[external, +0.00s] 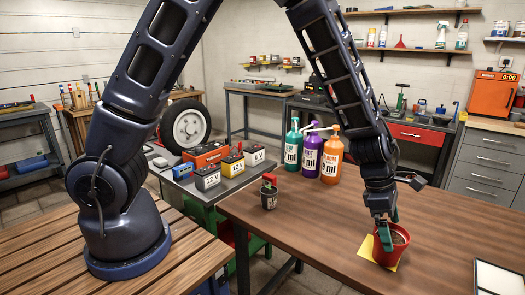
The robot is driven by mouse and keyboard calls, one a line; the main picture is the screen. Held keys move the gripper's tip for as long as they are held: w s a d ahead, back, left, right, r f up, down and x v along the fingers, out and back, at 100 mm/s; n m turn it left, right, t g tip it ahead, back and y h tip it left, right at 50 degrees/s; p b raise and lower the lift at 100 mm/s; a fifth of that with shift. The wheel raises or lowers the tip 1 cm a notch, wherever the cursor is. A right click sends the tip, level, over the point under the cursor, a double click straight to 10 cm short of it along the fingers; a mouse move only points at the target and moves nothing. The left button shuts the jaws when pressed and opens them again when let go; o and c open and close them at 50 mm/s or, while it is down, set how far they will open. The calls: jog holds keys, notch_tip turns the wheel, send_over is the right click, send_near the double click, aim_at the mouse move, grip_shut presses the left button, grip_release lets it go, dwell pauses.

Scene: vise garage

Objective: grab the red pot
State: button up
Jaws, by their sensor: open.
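The red pot (399,250) stands upright on the brown table at the right, with dark brown contents showing at its top. It sits on or against a yellow square sheet (366,248). My gripper (389,233) points down at the pot's left side. Its green-tipped fingers are apart, one in front of the pot's left wall and one at the rim farther back. I cannot tell whether the fingers touch the pot or whether one is inside the rim.
Green, purple (311,157) and orange bottles stand at the back edge. A white framed sheet (497,279) lies at the front right. The table's middle is clear.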

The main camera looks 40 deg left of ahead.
aim_at(393, 241)
jog(key=x, duration=0.4)
jog(key=shift+a, duration=0.35)
jog(key=shift+d+f, duration=0.3)
jog(key=shift+f, duration=0.3)
jog(key=c, duration=1.1)
jog(key=shift+r, duration=0.1)
